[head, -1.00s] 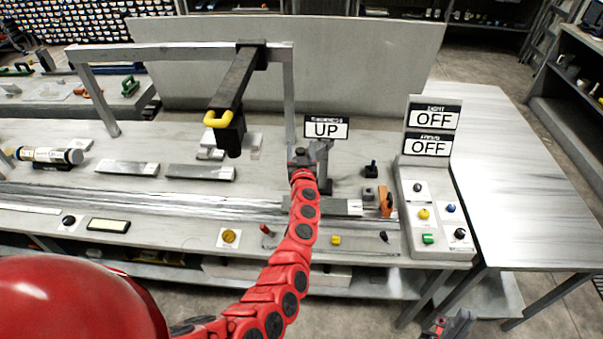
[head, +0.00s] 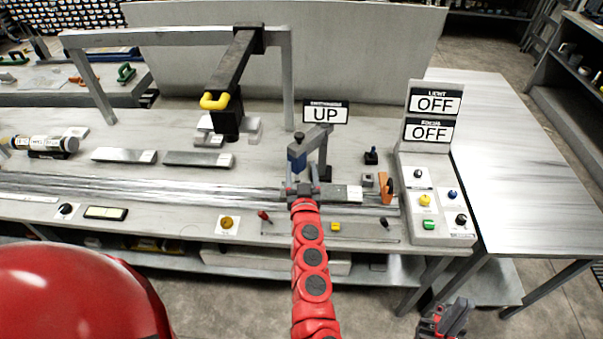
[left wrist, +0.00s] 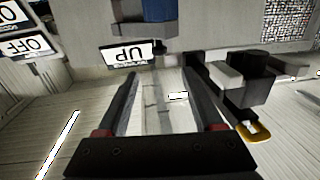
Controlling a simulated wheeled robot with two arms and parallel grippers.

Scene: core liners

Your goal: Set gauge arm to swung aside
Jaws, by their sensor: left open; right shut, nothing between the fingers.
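No part is labelled gauge arm, so I cannot tell for sure which it is. A small upright orange piece (head: 384,187) stands at the right end of the rail, beside a grey block. My left gripper (head: 303,187) is open in front of the blue-and-grey head (head: 297,158) under the UP sign (head: 325,113), left of the orange piece. In the left wrist view, the open fingers (left wrist: 166,98) have nothing between them; the blue part (left wrist: 158,10) and UP sign (left wrist: 127,54) are beyond. My right gripper (head: 458,308) is shut and empty at the lower right.
A black arm (head: 232,75) with a yellow handle (head: 214,101) hangs from a grey frame (head: 75,42). A control panel (head: 436,237) with several knobs and two OFF signs stands right of the rail. A bare side table (head: 510,170) lies further right.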

